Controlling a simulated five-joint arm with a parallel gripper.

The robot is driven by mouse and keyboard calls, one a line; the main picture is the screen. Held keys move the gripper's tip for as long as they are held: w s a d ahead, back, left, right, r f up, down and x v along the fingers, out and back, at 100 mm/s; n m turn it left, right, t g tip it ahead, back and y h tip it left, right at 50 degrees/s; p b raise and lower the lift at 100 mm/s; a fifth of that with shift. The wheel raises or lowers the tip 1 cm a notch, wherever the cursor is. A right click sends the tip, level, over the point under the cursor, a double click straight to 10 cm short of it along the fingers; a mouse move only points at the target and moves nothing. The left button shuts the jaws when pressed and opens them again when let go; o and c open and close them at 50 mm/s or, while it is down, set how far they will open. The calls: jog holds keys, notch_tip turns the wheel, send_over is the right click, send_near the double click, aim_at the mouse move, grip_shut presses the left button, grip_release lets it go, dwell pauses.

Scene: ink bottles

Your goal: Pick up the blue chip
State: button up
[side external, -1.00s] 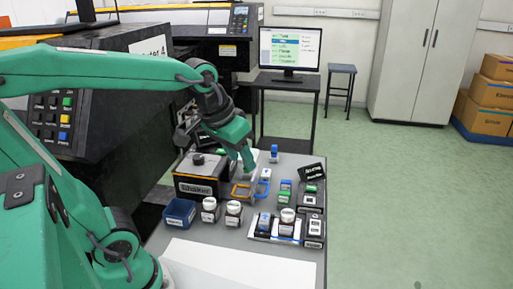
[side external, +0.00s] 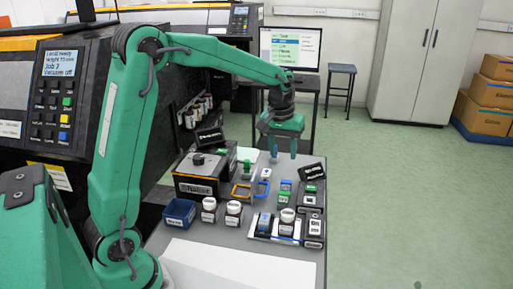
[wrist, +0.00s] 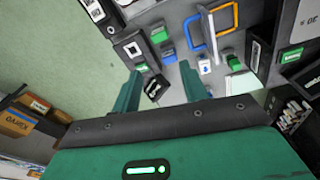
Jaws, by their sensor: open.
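Small coloured chips stand on the grey table. One blue chip (side external: 286,184) is right of centre, behind a green chip (side external: 284,197); the blue one also shows in the wrist view (wrist: 168,55), just ahead of the fingers. A white chip with a blue mark (side external: 265,173) stands further left. My gripper (side external: 284,157) is open and empty, fingers down, above the far end of the table. In the wrist view the gripper (wrist: 161,75) has its fingers apart. A blue-topped piece seen earlier at the far end is hidden, apparently behind a finger.
Blue and orange frames (side external: 241,191) lie left of the chips. A black sign (side external: 312,172) stands at the right edge. Ink bottles (side external: 209,207), a blue bin (side external: 179,214) and a black box (side external: 198,178) crowd the left. A white sheet (side external: 235,268) covers the near table.

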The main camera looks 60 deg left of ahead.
jog(key=n+g, duration=0.1)
jog(key=n, duration=0.1)
send_over(286, 180)
jog(key=f, duration=0.9)
jog(key=shift+d, duration=0.2)
jog(key=shift+f, duration=1.25)
jog(key=shift+f, duration=0.1)
jog(key=shift+f, duration=2.5)
jog(key=shift+c, duration=0.2)
jog(key=c, duration=0.7)
